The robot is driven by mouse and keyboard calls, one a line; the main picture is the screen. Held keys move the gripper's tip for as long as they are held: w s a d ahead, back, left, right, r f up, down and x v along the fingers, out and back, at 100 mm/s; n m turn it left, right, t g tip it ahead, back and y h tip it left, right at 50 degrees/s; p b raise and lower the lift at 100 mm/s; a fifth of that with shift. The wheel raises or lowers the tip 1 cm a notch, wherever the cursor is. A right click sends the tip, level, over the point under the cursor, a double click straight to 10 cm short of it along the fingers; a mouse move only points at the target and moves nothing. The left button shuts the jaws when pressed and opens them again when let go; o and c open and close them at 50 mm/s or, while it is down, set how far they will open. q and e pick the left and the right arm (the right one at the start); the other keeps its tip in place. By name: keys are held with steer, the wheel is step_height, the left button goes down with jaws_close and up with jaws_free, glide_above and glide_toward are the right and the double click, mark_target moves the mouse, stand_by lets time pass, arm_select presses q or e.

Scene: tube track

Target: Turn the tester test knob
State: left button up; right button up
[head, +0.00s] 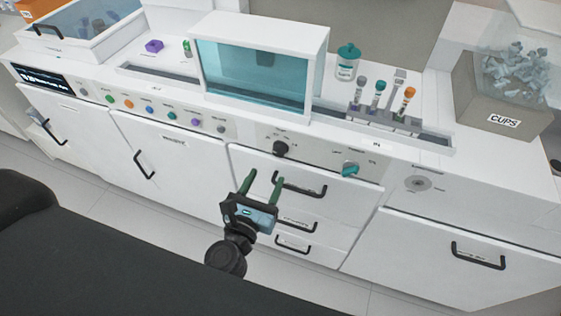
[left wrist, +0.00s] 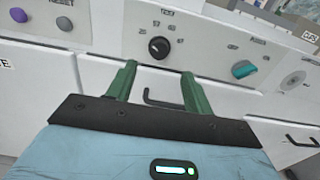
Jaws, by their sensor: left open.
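A round black knob (head: 280,148) with a pale pointer mark sits on the front panel below the glass-fronted box. In the left wrist view the black knob (left wrist: 159,47) has numbers printed around it. To its right is a teal knob (head: 350,169), which also shows in the left wrist view (left wrist: 243,69). I cannot read which label says test. My left gripper (head: 263,180) is open and empty, with green fingers, in front of the drawers and below the black knob. In the left wrist view its fingertips (left wrist: 160,68) lie apart, short of the panel. My right gripper is not in view.
A row of small coloured buttons (head: 150,106) runs along the panel to the left. Black drawer handles (head: 299,185) stick out just behind my left gripper. A tube rack (head: 385,118) and a CUPS bin (head: 497,100) stand on the counter at right.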

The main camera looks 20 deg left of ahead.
mark_target(278, 154)
arm_select(q)
steer(key=w, duration=0.6)
steer(key=shift+p, duration=0.4)
steer(key=shift+w, duration=0.95)
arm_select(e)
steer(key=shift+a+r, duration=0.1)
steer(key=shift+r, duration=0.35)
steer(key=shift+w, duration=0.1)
arm_select(q)
steer(key=c, duration=1)
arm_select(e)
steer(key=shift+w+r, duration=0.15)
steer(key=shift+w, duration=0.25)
